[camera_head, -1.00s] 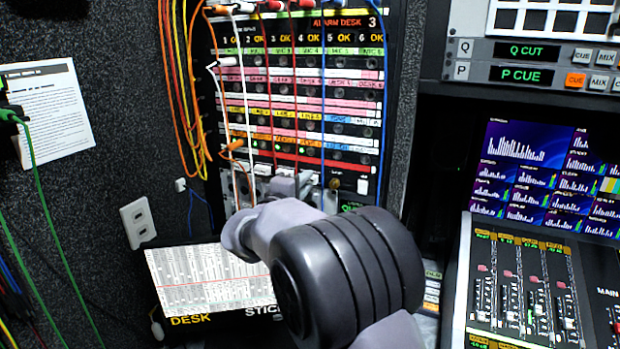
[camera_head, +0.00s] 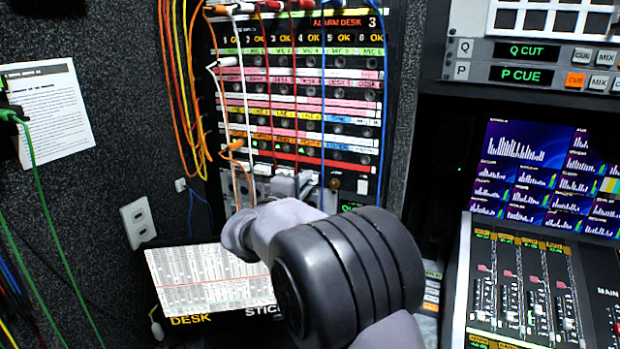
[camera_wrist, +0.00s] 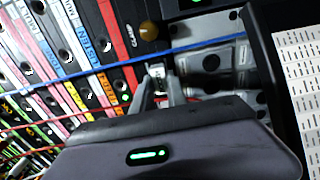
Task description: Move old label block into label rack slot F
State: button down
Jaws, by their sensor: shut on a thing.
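My gripper (camera_head: 292,184) reaches to the lower part of the patch panel, with my own arm hiding part of that area. In the wrist view, my gripper's two fingers (camera_wrist: 160,92) are close together around a small pale block (camera_wrist: 157,71), probably the old label block. A blue cable passes close by its far end. A grey metal bracket with recesses (camera_wrist: 215,72) lies just right of the fingers; it may be the label rack. I cannot read any slot letter, nor tell whether the block touches the bracket.
The patch panel (camera_head: 300,122) carries coloured label strips and hanging cables in front of it. A desk sheet (camera_head: 205,279) lies below left. A mixing console (camera_head: 530,290) and monitors (camera_head: 545,170) stand at the right. A brass knob (camera_wrist: 148,31) is near the fingers.

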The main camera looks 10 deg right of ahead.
jog(key=shift+s+a, duration=0.1)
jog(key=shift+b+v, duration=1.55)
jog(key=shift+v, duration=1.3)
jog(key=shift+s, duration=0.1)
jog(key=b+v, duration=0.2)
jog(key=v, duration=0.1)
